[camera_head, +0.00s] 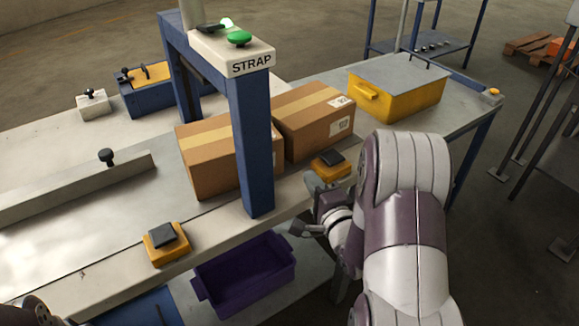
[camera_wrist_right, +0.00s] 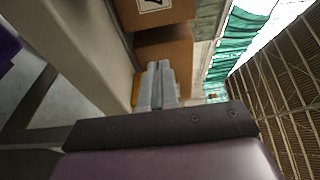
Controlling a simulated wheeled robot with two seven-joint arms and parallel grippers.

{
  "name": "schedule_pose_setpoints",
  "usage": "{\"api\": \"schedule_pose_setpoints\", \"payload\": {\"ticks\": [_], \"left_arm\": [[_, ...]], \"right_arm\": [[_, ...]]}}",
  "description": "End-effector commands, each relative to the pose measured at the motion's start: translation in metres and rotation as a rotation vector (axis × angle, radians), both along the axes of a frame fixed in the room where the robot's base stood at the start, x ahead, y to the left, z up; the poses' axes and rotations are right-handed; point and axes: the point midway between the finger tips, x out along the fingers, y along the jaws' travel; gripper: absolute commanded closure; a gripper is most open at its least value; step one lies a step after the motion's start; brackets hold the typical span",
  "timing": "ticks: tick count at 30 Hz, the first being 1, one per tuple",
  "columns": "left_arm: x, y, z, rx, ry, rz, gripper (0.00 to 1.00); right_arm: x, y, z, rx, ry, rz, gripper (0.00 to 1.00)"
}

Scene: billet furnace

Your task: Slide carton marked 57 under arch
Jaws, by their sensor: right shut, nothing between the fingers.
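The blue arch (camera_head: 251,148) carries a STRAP sign and stands over the bench. One brown carton (camera_head: 206,160) with a tan tape stripe is at the arch, partly hidden by its front post. A second carton (camera_head: 305,126) sits right behind it to the right, with white labels too small to read. In the right wrist view, a cropped label (camera_wrist_right: 153,5) shows part of a mark, like a 7, on a brown carton (camera_wrist_right: 165,14). My right gripper (camera_head: 312,182) is at the bench's front edge, near the right carton; its shut, empty fingers (camera_wrist_right: 158,85) point toward brown cardboard. My left gripper is out of view.
Orange pads with black tops (camera_head: 166,243) (camera_head: 332,164) lie along the front edge. A yellow bin (camera_head: 385,98) stands right of the cartons. A purple crate (camera_head: 245,275) is below the bench. A metal rail (camera_head: 75,186) runs along the bench's left part.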

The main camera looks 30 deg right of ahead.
Motion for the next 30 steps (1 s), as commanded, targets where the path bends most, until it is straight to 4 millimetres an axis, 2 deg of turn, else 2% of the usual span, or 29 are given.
{"api": "schedule_pose_setpoints", "payload": {"ticks": [5,10,15,26,30], "left_arm": [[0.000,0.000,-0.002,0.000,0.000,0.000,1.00],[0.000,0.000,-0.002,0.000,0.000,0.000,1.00],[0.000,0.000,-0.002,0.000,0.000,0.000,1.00],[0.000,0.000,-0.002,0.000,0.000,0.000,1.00],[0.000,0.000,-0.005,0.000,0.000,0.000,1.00]], "right_arm": [[0.038,-0.004,0.000,-0.001,-0.001,0.003,1.00],[0.059,0.012,0.000,0.000,0.000,0.004,1.00],[0.068,0.019,0.000,0.000,0.001,0.000,1.00],[0.070,0.020,0.000,-0.001,0.001,0.000,1.00],[0.080,0.028,0.000,-0.002,-0.002,0.003,1.00]]}}
